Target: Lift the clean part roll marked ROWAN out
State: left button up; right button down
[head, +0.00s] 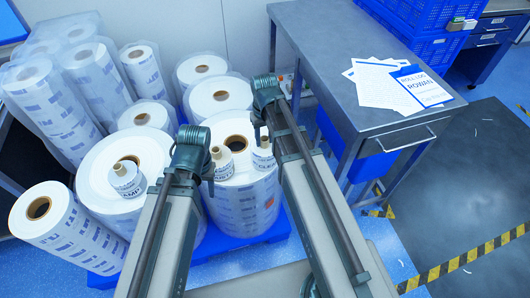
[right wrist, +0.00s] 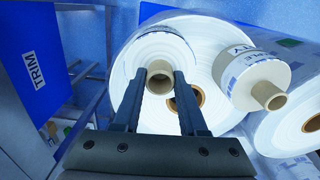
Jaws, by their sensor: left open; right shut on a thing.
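The small roll labelled CLEAN (head: 263,159) is at the top of a large wrapped roll (head: 237,195). My right gripper (head: 264,112) is shut on its core; the right wrist view shows the fingers on the brown core (right wrist: 160,77) of the white roll (right wrist: 150,52). I cannot tell whether it touches the large roll below. A second small roll, labelled DUSTY (head: 222,164), stands just left of it. A third, its label ending in AMP (head: 127,181), stands on another large roll. My left gripper (head: 192,150) is open and empty, left of the DUSTY roll.
Several large wrapped rolls crowd the left on a blue pallet (head: 273,228). A grey table (head: 320,62) at right holds papers, including a sheet reading ROLL LOG ROWAN (head: 418,86). A blue bin labelled TRIM (right wrist: 35,62) shows in the right wrist view.

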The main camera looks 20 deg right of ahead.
jog(key=shift+r+p, duration=0.55)
jog(key=shift+r, duration=0.1)
jog(key=shift+r+p, duration=1.75)
